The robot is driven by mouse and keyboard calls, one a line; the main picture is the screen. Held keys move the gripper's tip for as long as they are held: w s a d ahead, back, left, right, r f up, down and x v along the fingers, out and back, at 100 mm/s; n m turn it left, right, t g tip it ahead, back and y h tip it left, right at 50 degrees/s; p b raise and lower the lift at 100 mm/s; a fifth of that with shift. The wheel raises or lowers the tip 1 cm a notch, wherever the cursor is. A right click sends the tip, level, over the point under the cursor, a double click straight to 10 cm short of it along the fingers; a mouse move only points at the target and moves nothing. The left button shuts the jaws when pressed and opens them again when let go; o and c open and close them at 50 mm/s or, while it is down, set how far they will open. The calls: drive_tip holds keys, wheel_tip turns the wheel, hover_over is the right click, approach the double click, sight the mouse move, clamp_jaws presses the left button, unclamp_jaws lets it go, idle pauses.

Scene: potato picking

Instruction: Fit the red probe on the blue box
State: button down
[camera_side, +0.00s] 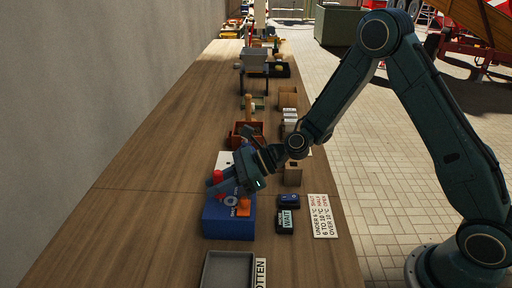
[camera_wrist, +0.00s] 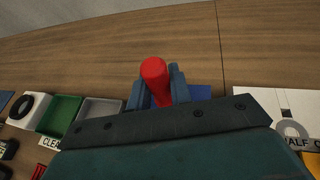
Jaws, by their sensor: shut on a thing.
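The red probe (camera_wrist: 156,82) stands between the two fingers of my gripper (camera_wrist: 158,90) in the wrist view, and the fingers are shut on it. In the side view a red part of the probe (camera_side: 218,177) shows at my gripper (camera_side: 214,188), over the back left of the blue box (camera_side: 228,224). The blue box sits on the wooden table, with a white round mark and an orange part on it. In the wrist view only a bit of the blue box (camera_wrist: 201,92) shows behind the fingers. The probe's lower end is hidden, so I cannot tell whether it touches the box.
A grey tray (camera_side: 228,270) lies in front of the box. A dark block marked WAIT (camera_side: 285,220) and a white text card (camera_side: 323,215) lie to the right. A red-brown crate (camera_side: 243,135) and several other items stand farther back. The table's left side is clear.

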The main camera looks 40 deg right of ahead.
drive_tip(key=shift+f, duration=0.85)
drive_tip(key=c, duration=1.2)
unclamp_jaws()
drive_tip(key=shift+f, duration=0.1)
drive_tip(key=shift+d, duration=0.1)
drive_tip(key=v, duration=1.3)
drive_tip(key=shift+s+d+r, duration=0.2)
drive_tip(key=shift+r, duration=0.15)
drive_tip(key=s+d+r+n+h, duration=0.2)
drive_tip(key=s+r+n+h, duration=0.2)
drive_tip(key=s+n, duration=0.4)
drive_tip(key=s+d+r+n+h, duration=0.3)
drive_tip(key=s+r+n+h, duration=0.1)
drive_tip(key=s+n, duration=0.3)
drive_tip(key=s+d+r+n+g+h, duration=0.1)
drive_tip(key=s+d+r+n+h, duration=0.2)
drive_tip(key=s+n, duration=0.5)
drive_tip(key=shift+s+d+r+n+h, duration=0.15)
drive_tip(key=shift+r+n+h, duration=0.1)
drive_tip(key=shift+r, duration=0.2)
drive_tip(key=shift+s+d+r+n+h, duration=0.15)
drive_tip(key=shift+r+n, duration=0.1)
drive_tip(key=shift+r, duration=0.2)
